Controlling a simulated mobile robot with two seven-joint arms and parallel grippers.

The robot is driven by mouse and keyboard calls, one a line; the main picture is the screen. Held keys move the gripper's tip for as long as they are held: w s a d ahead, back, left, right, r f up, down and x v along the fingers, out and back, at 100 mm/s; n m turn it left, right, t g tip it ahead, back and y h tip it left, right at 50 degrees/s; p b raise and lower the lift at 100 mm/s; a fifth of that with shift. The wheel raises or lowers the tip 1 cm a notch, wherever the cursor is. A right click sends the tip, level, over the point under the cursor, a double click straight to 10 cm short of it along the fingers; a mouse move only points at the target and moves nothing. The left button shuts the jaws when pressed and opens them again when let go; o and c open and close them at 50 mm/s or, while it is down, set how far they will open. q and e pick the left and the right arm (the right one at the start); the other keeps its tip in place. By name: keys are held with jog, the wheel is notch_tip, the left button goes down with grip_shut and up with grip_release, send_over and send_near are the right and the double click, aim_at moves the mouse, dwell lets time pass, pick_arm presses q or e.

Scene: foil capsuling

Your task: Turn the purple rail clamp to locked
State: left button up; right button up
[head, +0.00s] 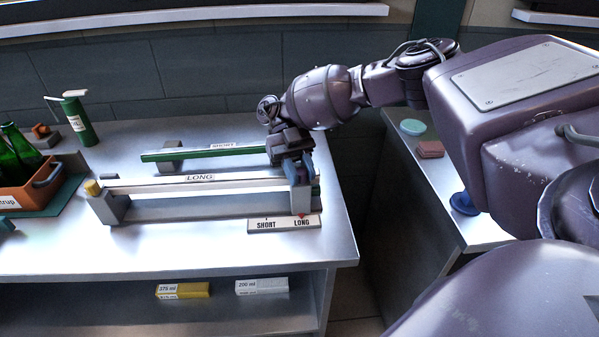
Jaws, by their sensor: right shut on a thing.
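The purple rail clamp (309,167) is at the right end of the rail assembly, above the SHORT/LONG plate. My right gripper (291,150) is over it from above and shut on its top part. The gripper hides much of the clamp, so I cannot tell whether it is locked. The white LONG rail (160,184) and the green SHORT rail (190,154) run left from there. A small red pointer sits above LONG on the plate (283,224). My left gripper is not in view.
A tray (22,195) of green bottles is at the far left. A green cylinder (79,121) stands behind it. Yellow (182,290) and white (262,285) boxes lie on the lower shelf. A side counter right of a gap holds a teal disc (413,127).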

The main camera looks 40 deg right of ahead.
jog(key=o, duration=0.9)
jog(key=shift+s, duration=0.1)
